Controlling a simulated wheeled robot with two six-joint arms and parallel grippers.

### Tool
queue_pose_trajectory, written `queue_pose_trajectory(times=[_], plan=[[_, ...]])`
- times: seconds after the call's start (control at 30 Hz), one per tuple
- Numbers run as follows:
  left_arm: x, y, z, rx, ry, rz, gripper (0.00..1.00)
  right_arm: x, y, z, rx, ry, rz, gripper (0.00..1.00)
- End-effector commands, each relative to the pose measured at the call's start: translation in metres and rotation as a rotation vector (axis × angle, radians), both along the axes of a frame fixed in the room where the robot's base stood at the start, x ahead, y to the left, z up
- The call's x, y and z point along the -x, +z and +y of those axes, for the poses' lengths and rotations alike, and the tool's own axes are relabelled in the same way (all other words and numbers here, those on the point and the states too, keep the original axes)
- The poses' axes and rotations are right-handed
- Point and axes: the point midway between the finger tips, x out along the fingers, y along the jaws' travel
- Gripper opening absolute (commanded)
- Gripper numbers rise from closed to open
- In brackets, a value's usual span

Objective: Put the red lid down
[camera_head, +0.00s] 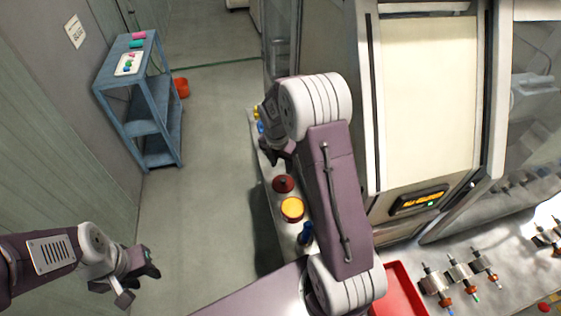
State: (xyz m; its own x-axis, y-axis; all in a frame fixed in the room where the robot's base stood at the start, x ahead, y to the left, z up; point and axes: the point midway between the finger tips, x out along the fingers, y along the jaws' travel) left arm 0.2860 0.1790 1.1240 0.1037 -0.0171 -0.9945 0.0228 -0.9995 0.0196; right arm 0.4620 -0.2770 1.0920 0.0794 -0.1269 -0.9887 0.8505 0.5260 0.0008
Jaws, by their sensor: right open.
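A dark red lid with a dark knob (283,184) sits on the narrow pale ledge beside the machine, just behind a round yellow-topped thing (292,208). I cannot tell whether it lies on the ledge itself or on something under it. My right gripper (276,153) is open above and behind the red lid in the picture, apart from it; my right arm hides part of the ledge. My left gripper (138,284) is at the lower left over the floor, its fingers apart and empty, far from the lid.
A dark blue upright thing (306,233) stands in front of the yellow top. Small yellow and blue things (257,117) are farther back on the ledge. A red tray (401,292) and several armatures (459,269) are at lower right. A blue shelf cart (143,100) stands at left. The floor between is clear.

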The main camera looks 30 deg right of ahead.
Motion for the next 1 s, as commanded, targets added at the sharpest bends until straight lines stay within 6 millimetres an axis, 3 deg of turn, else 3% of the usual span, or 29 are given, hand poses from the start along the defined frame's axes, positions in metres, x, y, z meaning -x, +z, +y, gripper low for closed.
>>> queue_pose_trajectory(times=[0.2, 0.47, 0.57, 0.8, 0.9, 1.0], plan=[[0.0, -0.005, 0.0, 0.0, 0.0, 0.0, 0.36, 0.002, 0.027, 0.004, 0.0, 0.0, -0.001, 0.42], [0.0, -0.005, 0.0, 0.0, 0.0, 0.0, 0.36, 0.007, 0.032, 0.008, -0.011, -0.061, -0.009, 0.42], [0.0, -0.005, 0.0, 0.0, 0.0, 0.0, 0.36, 0.027, 0.035, 0.025, -0.055, -0.315, -0.041, 0.42], [0.0, -0.005, 0.0, 0.0, 0.0, 0.0, 0.36, 0.113, 0.035, 0.077, -0.215, -1.381, -0.121, 0.42], [0.0, -0.005, 0.0, 0.0, 0.0, 0.0, 0.36, 0.145, 0.032, 0.089, -0.254, -1.746, -0.13, 0.42], [0.0, -0.005, 0.0, 0.0, 0.0, 0.0, 0.36, 0.166, 0.029, 0.096, -0.274, -1.99, -0.132, 0.42]])
